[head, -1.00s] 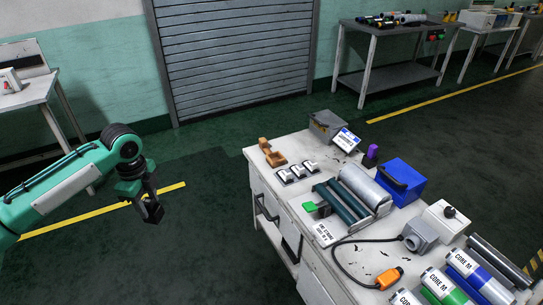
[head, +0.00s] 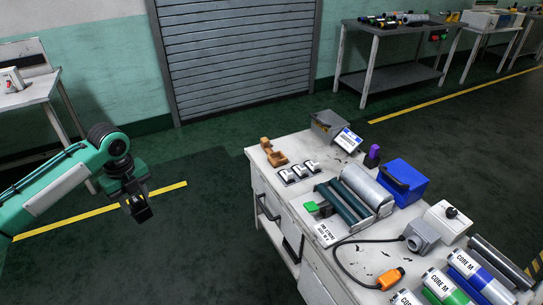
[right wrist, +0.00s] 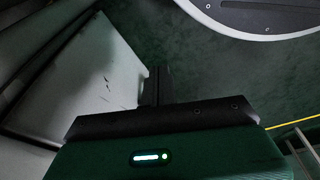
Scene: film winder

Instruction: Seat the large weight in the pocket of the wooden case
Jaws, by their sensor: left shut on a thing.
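The small orange-brown wooden piece (head: 272,152), which looks like the wooden case, lies at the far left corner of the white workbench; its pocket is too small to make out. My left gripper (head: 141,209) is over the floor left of the bench, well apart from it. It is shut on a small dark thing, hard to tell from the fingers; I cannot confirm that it is the large weight. My right gripper (right wrist: 157,86) shows in the right wrist view, its dark fingers close together with nothing visible between them.
The white bench (head: 265,183) also carries small white blocks (head: 301,171), a roller unit (head: 345,203), a blue box (head: 402,181), a grey box (head: 326,124), an orange connector (head: 389,279) on a cable and labelled cores (head: 440,285). The floor between left gripper and bench is clear.

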